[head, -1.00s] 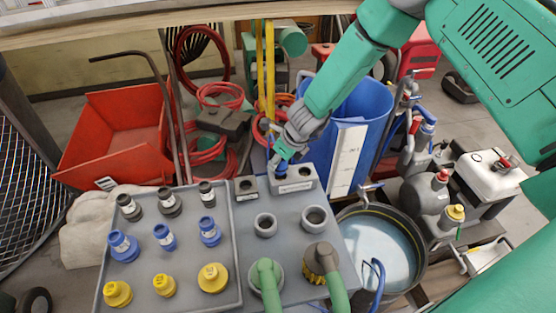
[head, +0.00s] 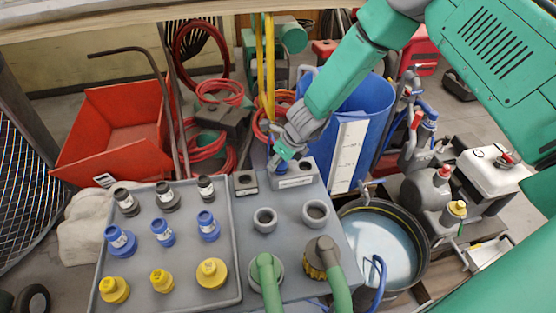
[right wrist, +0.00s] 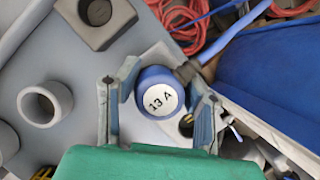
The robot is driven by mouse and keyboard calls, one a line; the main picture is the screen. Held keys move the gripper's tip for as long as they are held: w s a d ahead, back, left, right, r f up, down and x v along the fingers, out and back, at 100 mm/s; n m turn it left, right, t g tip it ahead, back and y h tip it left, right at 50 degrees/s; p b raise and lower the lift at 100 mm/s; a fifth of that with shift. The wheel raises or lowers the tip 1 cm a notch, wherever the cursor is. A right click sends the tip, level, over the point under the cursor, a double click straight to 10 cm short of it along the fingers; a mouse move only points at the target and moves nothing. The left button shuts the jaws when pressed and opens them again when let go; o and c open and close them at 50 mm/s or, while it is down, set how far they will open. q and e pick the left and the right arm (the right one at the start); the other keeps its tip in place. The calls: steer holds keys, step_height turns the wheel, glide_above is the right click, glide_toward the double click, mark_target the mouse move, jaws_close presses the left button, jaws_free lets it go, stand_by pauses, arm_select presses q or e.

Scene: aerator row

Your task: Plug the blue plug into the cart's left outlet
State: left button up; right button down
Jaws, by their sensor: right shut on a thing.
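The blue plug (head: 280,168) stands at the left opening of the two-hole grey outlet block (head: 296,183) on the cart top. My right gripper (head: 283,156) is shut on it from above. In the right wrist view the plug (right wrist: 157,96) shows a round white "13 A" cap between the fingers of my right gripper (right wrist: 160,107), and its blue cord leaves toward the upper right. The plug hides the left opening, so I cannot tell how deep it sits. The block's right opening (head: 306,170) is empty. My left gripper is out of view.
A grey tray (head: 232,262) with several black, blue and yellow connectors lies left of the block. A single-hole block (head: 245,183) and two grey ring sockets are close by. Green hoses (head: 266,285) rise in front. A blue bin (head: 365,120) stands behind right.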

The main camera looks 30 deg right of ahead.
steer(key=shift+f+b, duration=0.35)
steer(key=shift+f, duration=0.25)
steer(key=c, duration=1)
jaws_free()
steer(key=shift+o, duration=0.2)
steer(key=shift+r, duration=0.1)
steer(key=shift+s+r, duration=0.1)
steer(key=shift+r, duration=0.2)
steer(key=v, duration=1.1)
steer(key=shift+d+r, duration=0.1)
